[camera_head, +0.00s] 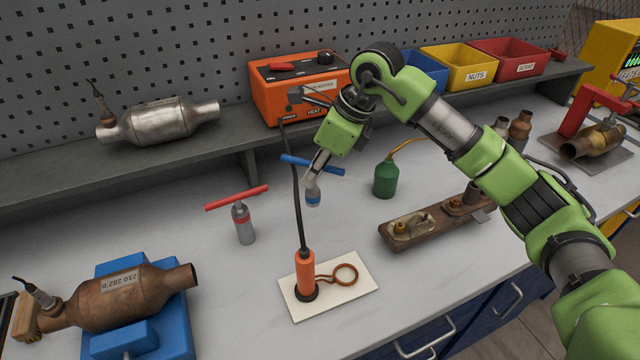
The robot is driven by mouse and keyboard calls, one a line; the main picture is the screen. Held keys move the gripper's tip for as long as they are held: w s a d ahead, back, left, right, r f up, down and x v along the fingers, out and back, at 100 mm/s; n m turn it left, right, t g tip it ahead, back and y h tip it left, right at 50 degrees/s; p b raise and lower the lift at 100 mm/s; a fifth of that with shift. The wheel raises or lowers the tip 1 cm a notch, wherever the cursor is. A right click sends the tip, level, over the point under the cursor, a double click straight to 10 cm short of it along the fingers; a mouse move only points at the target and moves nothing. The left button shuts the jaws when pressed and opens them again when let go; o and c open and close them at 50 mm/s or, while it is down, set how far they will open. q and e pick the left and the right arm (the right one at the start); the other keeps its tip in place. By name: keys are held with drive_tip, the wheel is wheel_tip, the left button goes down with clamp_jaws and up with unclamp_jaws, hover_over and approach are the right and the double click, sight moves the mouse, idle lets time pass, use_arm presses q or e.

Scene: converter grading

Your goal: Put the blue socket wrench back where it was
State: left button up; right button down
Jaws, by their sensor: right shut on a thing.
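The blue socket wrench (328,170) has a blue T-bar handle and a grey socket with a blue band. My right gripper (318,168) is shut on it near the handle, from above. The wrench is roughly upright, its socket end pointing down over the worktop (215,290). I cannot tell whether the socket end touches the worktop. The gripper fingers hide part of the handle and shaft. My left gripper is not in view.
A red socket wrench (243,222) stands to the left. The orange heater's (285,95) cable runs to an orange wand (306,272) on a white pad (355,285). A green oil can (385,180) and brown tray (430,238) are on the right. A blue cradle (175,325) holds a rusty converter (125,297).

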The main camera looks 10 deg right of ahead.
drive_tip(key=w+f+p, duration=0.1)
drive_tip(key=f, duration=0.1)
drive_tip(key=w+d+f+p, duration=0.1)
drive_tip(key=f, duration=0.2)
drive_tip(key=w+d+f+p, duration=0.1)
drive_tip(key=f, duration=0.2)
drive_tip(key=shift+w, duration=0.25)
drive_tip(key=shift+f, duration=0.15)
drive_tip(key=shift+f, duration=0.1)
drive_tip(key=shift+f, duration=0.15)
drive_tip(key=c, duration=2.1)
unclamp_jaws()
drive_tip(key=shift+c, duration=0.2)
